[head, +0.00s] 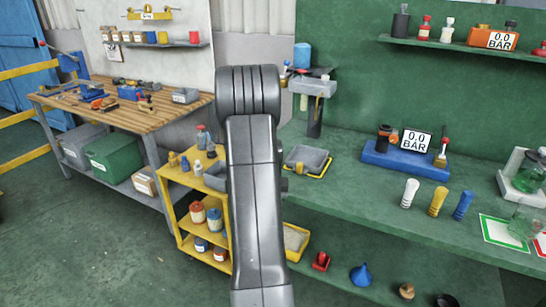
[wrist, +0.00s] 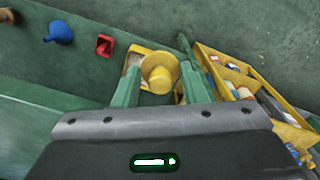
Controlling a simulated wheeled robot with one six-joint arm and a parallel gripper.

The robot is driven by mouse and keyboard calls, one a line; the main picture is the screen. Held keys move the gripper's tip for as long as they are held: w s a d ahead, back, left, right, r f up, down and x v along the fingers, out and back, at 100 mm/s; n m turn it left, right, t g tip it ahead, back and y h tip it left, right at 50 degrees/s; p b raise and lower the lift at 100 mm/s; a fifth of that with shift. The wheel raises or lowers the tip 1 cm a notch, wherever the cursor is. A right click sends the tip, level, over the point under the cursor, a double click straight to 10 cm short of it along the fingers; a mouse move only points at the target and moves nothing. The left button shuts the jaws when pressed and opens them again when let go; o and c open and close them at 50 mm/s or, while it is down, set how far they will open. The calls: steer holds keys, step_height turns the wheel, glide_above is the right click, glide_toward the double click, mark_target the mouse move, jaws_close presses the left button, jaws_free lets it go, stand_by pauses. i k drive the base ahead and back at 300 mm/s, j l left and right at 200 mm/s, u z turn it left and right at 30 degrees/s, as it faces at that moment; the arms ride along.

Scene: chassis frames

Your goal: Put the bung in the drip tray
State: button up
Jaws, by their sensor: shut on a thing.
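My gripper (wrist: 161,78) shows in the wrist view, its two green fingers shut on a yellow bung (wrist: 158,70) with a wide round flange. In the head view my own arm hides the gripper and bung. A shallow yellow tray with pale, sandy-looking contents (head: 296,239) sits low, under the green bench. In the wrist view this yellow tray (wrist: 133,59) lies behind the bung, partly hidden by it and the fingers; the bung's height above it is unclear. A grey tray with a yellow edge (head: 307,159) lies on the bench top. I cannot tell which is the drip tray.
A yellow shelf cart (head: 187,184) with jars stands left of my arm; it also shows in the wrist view (wrist: 240,75). A red object (head: 320,262) and a blue funnel (head: 361,275) lie low beside the yellow tray. The green bench (head: 350,205) overhangs them.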

mark_target(306, 159)
steer(key=i+j, duration=0.45)
steer(key=j, duration=0.15)
steer(key=i+j, duration=0.45)
steer(key=j, duration=0.15)
